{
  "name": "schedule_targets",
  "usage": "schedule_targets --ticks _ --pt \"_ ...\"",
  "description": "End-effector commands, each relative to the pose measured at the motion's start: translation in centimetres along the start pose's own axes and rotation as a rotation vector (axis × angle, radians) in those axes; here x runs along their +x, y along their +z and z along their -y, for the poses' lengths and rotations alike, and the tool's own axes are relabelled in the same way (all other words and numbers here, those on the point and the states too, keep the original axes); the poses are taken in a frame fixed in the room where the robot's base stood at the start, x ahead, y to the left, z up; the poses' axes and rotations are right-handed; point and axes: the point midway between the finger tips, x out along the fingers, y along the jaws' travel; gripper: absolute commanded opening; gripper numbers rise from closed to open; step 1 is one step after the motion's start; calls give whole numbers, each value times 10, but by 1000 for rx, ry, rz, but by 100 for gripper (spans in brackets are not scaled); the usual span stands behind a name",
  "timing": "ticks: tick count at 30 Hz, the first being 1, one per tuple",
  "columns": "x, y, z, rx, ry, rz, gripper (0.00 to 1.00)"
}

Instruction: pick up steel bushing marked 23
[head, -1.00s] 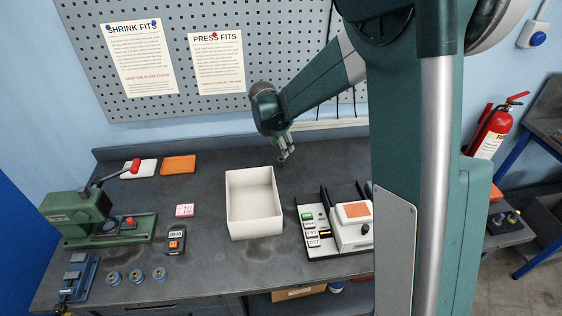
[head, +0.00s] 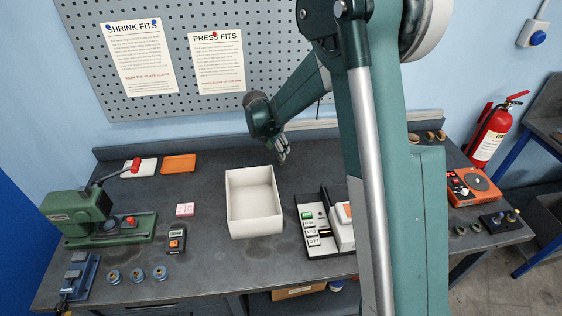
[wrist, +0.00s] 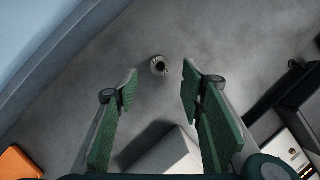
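A small ring-shaped steel bushing (wrist: 159,66) stands alone on the grey bench in the wrist view. Any number on it is too small to read. My gripper (wrist: 158,80) is open, with its two green-padded fingers apart and nothing between them. The bushing shows beyond the fingertips, roughly centred in the gap and apart from both. In the head view my gripper (head: 283,157) hangs over the back of the bench, just behind the white box. I cannot make out the bushing under it there.
The open white box (head: 253,228) stands in front of my gripper. A label station (head: 318,240) is to its right. Small steel rings (head: 460,231) lie at the bench's right end, near an orange device (head: 478,188). Blue-rimmed rings (head: 137,275) lie front left. Bench around the bushing is clear.

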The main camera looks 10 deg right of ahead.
Motion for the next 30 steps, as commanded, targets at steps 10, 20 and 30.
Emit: schedule_targets --ticks 10,20,30 --pt "18 0 0 0 0 0 39" --pt "20 0 0 0 0 0 39" --pt "45 -1 0 0 0 0 39"
